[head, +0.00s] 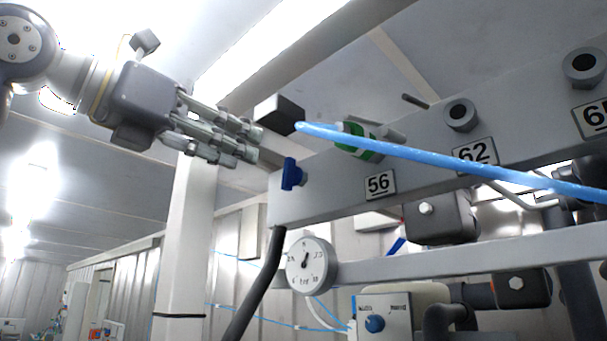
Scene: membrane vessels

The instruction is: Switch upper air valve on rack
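The grey rack beam (330,195) crosses the right half of the head view, with number plates 56 (380,185) and 62 (475,155). A blue valve handle (291,175) sits at the beam's left end. Above it are a black block (279,114) and a green-and-white fitting (357,138) beside a light-blue hose. My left gripper (257,146) reaches in from the upper left. Its fingertips appear just left of the black block and above the blue handle; contact cannot be told. The fingers look close together, but their opening is unclear from this angle. My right gripper is not in view.
The light-blue hose (450,165) runs across the front of the beam. A round gauge (310,265) and a black hose (257,285) are below. A lower box has a blue knob (375,323). A white post (186,240) stands left; space further left looks open.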

